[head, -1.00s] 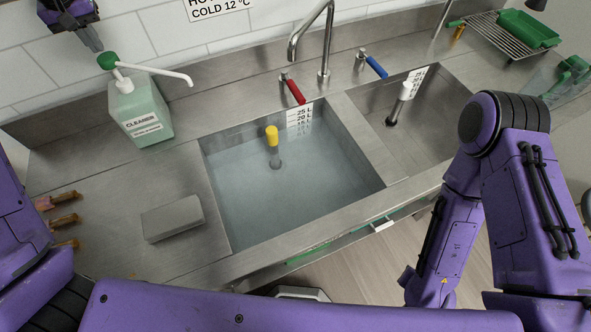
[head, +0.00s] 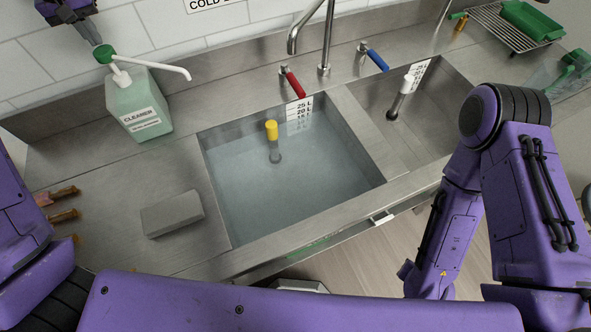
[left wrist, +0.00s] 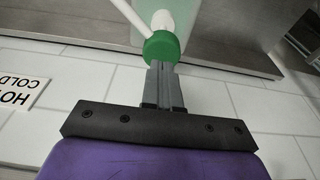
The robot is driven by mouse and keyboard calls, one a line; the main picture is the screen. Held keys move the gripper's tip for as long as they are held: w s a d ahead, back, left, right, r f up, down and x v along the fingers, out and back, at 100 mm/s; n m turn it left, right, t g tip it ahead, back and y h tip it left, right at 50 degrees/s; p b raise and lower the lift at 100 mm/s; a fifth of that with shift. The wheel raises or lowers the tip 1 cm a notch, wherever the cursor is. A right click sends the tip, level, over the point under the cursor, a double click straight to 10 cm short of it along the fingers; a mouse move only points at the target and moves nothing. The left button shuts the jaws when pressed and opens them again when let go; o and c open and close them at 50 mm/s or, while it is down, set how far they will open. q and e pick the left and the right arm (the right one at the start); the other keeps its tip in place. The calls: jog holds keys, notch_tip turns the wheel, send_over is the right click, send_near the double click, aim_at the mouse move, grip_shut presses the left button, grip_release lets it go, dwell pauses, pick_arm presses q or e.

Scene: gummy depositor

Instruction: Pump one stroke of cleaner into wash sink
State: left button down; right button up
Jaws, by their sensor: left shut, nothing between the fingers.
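The cleaner bottle (head: 137,100) is a pale green, labelled container standing upright left of the wash sink. Its pump has a green cap (head: 104,54) and a long white spout (head: 160,70) pointing right, towards the sink. White stem shows below the cap, so the pump looks raised. The wash sink (head: 216,185) holds water and a yellow-topped plug (head: 271,131). My left gripper (head: 96,42) is shut and empty, fingertips at the cap; contact is unclear. In the left wrist view its fingers (left wrist: 161,68) meet the edge of the green cap (left wrist: 161,47). My right gripper is hidden.
A grey block (head: 172,214) lies on the counter left of the sink. A faucet (head: 326,45) with red (head: 292,82) and blue (head: 376,60) handles stands behind. A second sink (head: 425,125) is to the right, with a rack (head: 497,32) beyond. The tiled wall is close behind the bottle.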

aim_at(102, 50)
dwell(0.5)
pick_arm(q)
jog(key=shift+s+f, duration=0.1)
jog(key=shift+f, duration=1.75)
jog(key=shift+r+p, duration=0.5)
jog(key=shift+r, duration=1.35)
